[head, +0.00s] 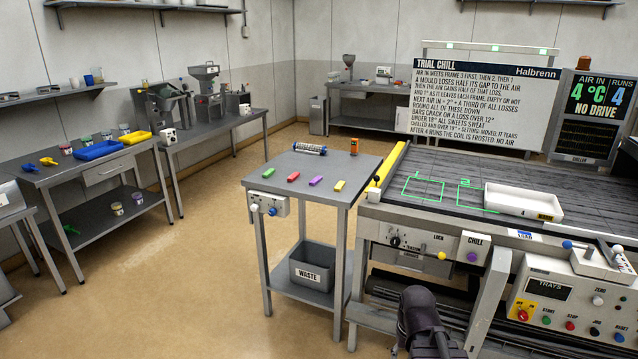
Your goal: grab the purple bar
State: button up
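The purple bar (316,181) lies flat on the grey side table (262,180), in a row of small bars. A red bar (293,177) is to its left and a yellow bar (340,186) to its right. A green bar (268,172) lies at the row's left end. My gripper (424,315) is dark and shows at the bottom of the head view, in front of the conveyor bench. It is below and to the right of the purple bar, well apart from it. Its fingers cannot be made out.
A striped cylinder (310,149) and an orange can (354,146) stand or lie behind the bars. A control box (268,205) is on the table's front edge. A waste bin (312,272) sits below. The conveyor bench (400,222), with a white tray (522,203), is right.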

aim_at(318, 178)
jog(key=u, duration=0.05)
jog(key=i, duration=1)
